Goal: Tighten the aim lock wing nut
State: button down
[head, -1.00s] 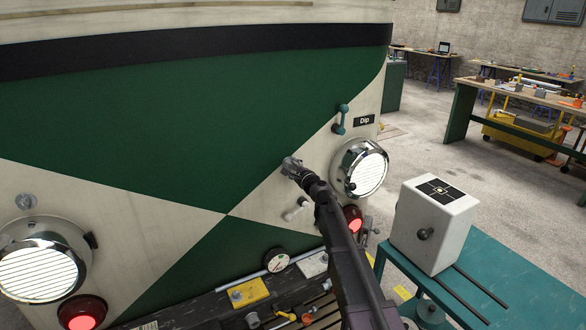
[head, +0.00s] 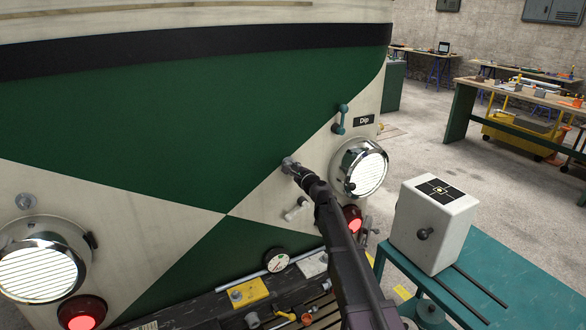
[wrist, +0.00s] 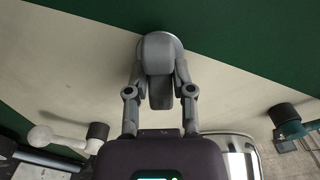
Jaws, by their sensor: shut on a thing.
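The aim lock wing nut (wrist: 158,50) is a grey fitting on a round pale base on the tram's front panel. In the wrist view it fills the space between the two fingers of my gripper (wrist: 160,75). The fingers are shut on it, one on each side. In the head view my gripper (head: 290,165) is at the panel, left of the right headlamp (head: 359,168). There the wing nut is mostly hidden by my gripper, and I cannot tell how tight it is.
A white lever (head: 296,209) projects just below my gripper. A teal lever (head: 340,119) sits beside the Dip label (head: 364,121). A red lamp (head: 352,218) is under the headlamp. A white box (head: 433,225) stands on a teal cart (head: 490,262) at right. Tools lie below the panel.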

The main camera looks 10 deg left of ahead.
jog(key=m, duration=0.6)
jog(key=shift+a, duration=0.1)
jog(key=m, duration=0.5)
jog(key=shift+w, duration=0.1)
dwell(0.4)
jog(key=shift+c, duration=2.4)
grip_release()
jog(key=shift+s, duration=0.2)
jog(key=v, duration=1.1)
jog(key=shift+s+d, duration=0.25)
jog(key=shift+d, duration=0.1)
